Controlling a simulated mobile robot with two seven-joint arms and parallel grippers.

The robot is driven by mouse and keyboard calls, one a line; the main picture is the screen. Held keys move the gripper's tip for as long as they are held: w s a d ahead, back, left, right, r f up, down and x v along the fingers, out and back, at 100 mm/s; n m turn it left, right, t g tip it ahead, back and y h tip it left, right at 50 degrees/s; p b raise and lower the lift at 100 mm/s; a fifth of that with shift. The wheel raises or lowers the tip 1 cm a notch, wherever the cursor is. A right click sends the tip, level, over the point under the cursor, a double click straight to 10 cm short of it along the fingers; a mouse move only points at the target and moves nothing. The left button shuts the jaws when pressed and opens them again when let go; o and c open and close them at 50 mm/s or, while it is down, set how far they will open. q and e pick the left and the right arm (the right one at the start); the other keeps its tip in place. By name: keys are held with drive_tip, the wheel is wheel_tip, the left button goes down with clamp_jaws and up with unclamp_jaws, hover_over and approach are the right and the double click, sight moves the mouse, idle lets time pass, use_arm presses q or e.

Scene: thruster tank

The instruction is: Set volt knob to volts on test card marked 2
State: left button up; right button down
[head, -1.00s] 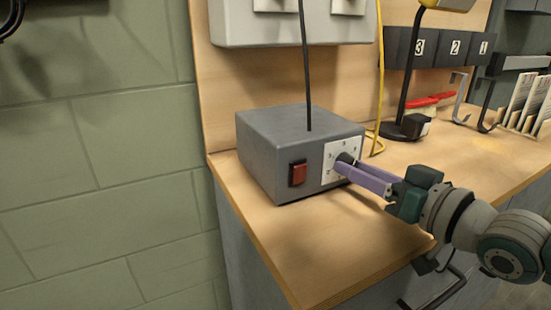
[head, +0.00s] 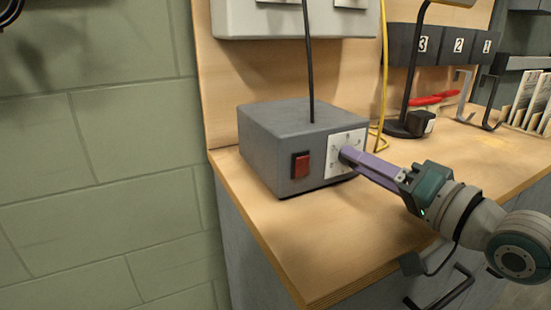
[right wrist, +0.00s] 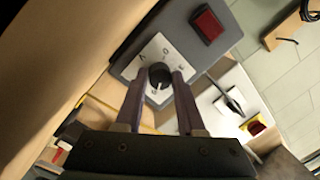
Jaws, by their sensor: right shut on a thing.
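The grey power box (head: 262,150) stands on the wooden bench, with a red switch (head: 300,165) and a white dial plate (head: 335,172) on its front. My right gripper (head: 347,154) is shut on the black volt knob, its purple fingers reaching in from the right. In the right wrist view the knob (right wrist: 160,76) sits between the fingertips, in front of the dial plate (right wrist: 160,48). The dial's numbers are too small to read surely. Test cards (head: 530,100) stand in a rack at the right; their writing is not legible. My left gripper is not in view.
Dark bins marked 3, 2 and 1 (head: 440,45) hang on the back board. A black lamp stand (head: 405,125), a yellow cable (head: 383,80) and red-handled tools (head: 432,98) are behind the gripper. The bench front is clear.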

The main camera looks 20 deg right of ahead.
idle(0.4)
drive_tip(key=c, duration=0.5)
unclamp_jaws()
drive_tip(key=s, duration=0.2)
drive_tip(key=s+d+p, duration=0.1)
drive_tip(key=s, duration=0.2)
drive_tip(key=s+p, duration=0.1)
drive_tip(key=s, duration=0.2)
drive_tip(key=shift+s+d, duration=0.15)
drive_tip(key=shift+d, duration=0.2)
drive_tip(key=shift+s+d, duration=0.15)
drive_tip(key=shift+s, duration=0.55)
